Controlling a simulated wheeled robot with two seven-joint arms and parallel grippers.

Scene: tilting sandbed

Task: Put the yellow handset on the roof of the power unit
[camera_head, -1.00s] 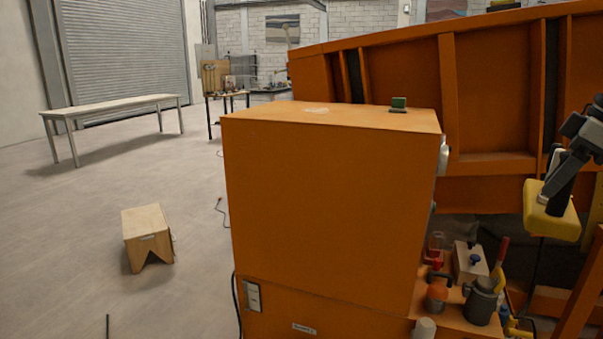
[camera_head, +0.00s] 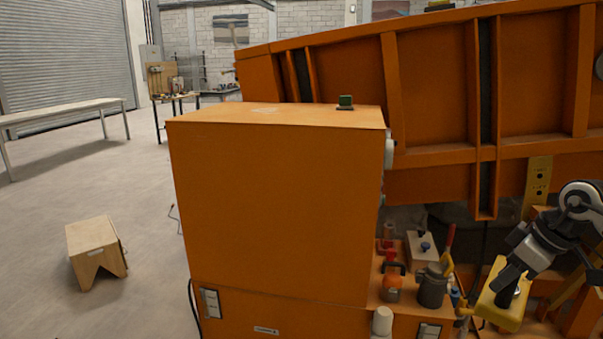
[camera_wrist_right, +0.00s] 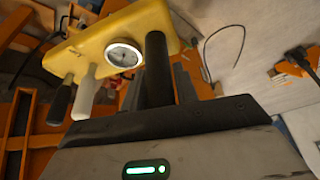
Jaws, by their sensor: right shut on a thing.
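The power unit (camera_head: 275,210) is a tall orange box in the middle of the head view. Its flat roof (camera_head: 220,115) carries a small dark green block (camera_head: 345,101) near the back right corner. My right gripper (camera_head: 509,284) is at the lower right of the head view, right of the power unit and below its roof level. It is shut on the yellow handset (camera_head: 499,308). In the right wrist view the handset (camera_wrist_right: 150,28) shows a round dial, with black and white stubs beside it. The exact grip point is partly hidden. My left gripper is not in view.
Beside the power unit, a low ledge holds a dark grey jug (camera_head: 432,290), an orange-topped item (camera_head: 392,285) and a pale box (camera_head: 420,248). The large ribbed orange sandbed (camera_head: 440,100) rises behind. A wooden stool (camera_head: 95,250) and a bench (camera_head: 65,112) stand left on open floor.

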